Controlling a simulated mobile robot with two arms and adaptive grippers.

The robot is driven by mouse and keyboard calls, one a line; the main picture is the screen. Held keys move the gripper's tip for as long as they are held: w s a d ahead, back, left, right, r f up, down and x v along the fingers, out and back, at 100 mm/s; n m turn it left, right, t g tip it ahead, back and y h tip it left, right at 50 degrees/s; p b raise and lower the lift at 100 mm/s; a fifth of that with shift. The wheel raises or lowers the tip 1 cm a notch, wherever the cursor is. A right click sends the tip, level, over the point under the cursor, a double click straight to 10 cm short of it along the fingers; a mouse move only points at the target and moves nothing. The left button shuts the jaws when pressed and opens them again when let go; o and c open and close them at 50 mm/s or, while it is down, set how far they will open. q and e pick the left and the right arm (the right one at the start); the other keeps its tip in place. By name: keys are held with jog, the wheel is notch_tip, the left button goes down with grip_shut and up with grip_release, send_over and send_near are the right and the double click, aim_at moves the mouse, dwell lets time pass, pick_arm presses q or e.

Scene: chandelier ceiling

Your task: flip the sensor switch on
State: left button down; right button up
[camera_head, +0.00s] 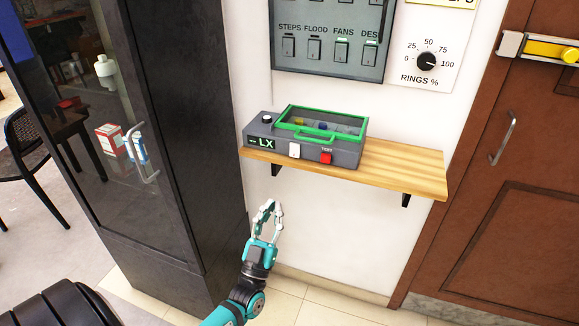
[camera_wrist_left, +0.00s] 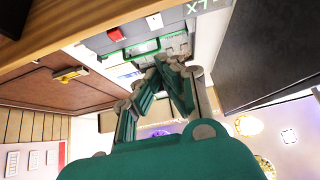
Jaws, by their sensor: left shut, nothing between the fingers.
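The sensor box (camera_head: 305,136) is grey with a green-framed clear lid, a black knob and an LX display. It sits on a wooden wall shelf (camera_head: 400,168). On its front are a small white rocker switch (camera_head: 294,151) and a red TEST button (camera_head: 326,158). My left gripper (camera_head: 268,207) is below the shelf, in front of the wall, apart from the box, with its fingertips together and empty. In the left wrist view the gripper (camera_wrist_left: 165,62) shows shut, with the red button (camera_wrist_left: 115,34) and the white switch (camera_wrist_left: 154,21) beyond it. My right gripper is out of view.
A wall panel (camera_head: 330,55) with several labelled switches hangs above the shelf, beside a RINGS % dial (camera_head: 426,61). A dark glass-door cabinet (camera_head: 150,130) stands close on the left. A brown door (camera_head: 505,190) is on the right. The space before the shelf is free.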

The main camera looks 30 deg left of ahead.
pick_arm(q)
jog(key=p, duration=0.2)
send_near(296, 146)
notch_tip(296, 146, up, 4)
jog(key=w+b, duration=0.2)
jog(key=w+a+f+b, duration=0.1)
jog(key=shift+w+f, duration=0.1)
jog(key=shift+w+b, duration=0.25)
jog(key=shift+b, duration=0.05)
jog(key=shift+w, duration=0.1)
